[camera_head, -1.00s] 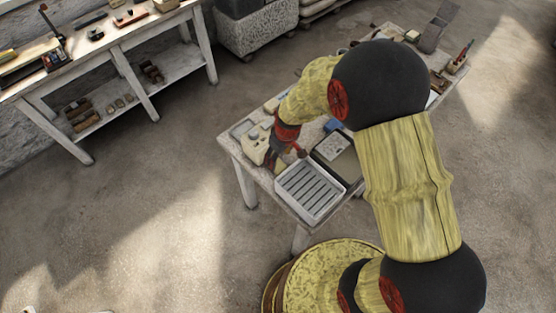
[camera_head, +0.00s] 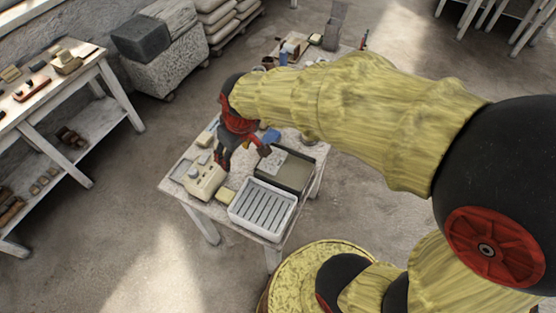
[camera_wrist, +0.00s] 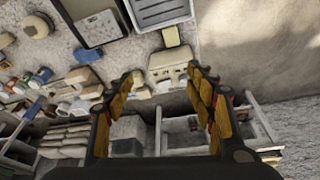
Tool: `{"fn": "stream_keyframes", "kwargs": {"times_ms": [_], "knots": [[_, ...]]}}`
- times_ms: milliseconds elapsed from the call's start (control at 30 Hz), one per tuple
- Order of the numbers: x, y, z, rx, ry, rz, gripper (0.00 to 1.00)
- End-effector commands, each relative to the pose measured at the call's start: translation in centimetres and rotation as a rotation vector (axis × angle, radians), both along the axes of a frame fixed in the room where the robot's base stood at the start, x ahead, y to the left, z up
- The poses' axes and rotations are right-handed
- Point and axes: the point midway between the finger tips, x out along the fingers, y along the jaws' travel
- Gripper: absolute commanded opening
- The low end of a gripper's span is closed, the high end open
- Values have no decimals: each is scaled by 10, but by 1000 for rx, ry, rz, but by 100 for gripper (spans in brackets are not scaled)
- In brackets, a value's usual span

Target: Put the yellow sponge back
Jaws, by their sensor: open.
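The yellow sponge (camera_head: 226,195) lies on the table between a beige device (camera_head: 205,181) and a white slatted tray (camera_head: 236,208). In the wrist view the sponge (camera_wrist: 171,36) sits beyond my fingertips, between the tray (camera_wrist: 163,14) and the device (camera_wrist: 168,64). My gripper (camera_head: 243,157) is over the table, above and behind the sponge in the head view. In the wrist view my gripper (camera_wrist: 164,74) has its fingers wide apart with nothing held between them. Its height above the table is hard to judge.
A dark-rimmed tray (camera_head: 294,177) stands beside the slatted tray. A blue item (camera_head: 271,136) and several tools crowd the table's far part. A workbench (camera_head: 100,72) is at the left, with stone blocks (camera_head: 172,50) behind. The floor in front of the table is clear.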

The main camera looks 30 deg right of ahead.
Motion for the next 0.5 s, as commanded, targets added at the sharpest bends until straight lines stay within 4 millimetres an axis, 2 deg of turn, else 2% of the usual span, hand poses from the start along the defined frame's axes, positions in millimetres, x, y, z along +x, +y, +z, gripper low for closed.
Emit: {"fn": "stream_keyframes", "kwargs": {"times_ms": [33, 100, 200, 300, 400, 500], "knots": [[-16, -8, 26, 7, -33, -38, 55], [-40, -17, 53, 15, -63, -93, 55], [-76, -29, 82, 29, -105, -171, 55], [-109, -39, 101, 41, -141, -239, 55], [-133, -46, 111, 51, -167, -291, 55], [-148, -49, 115, 57, -182, -323, 55]]}}
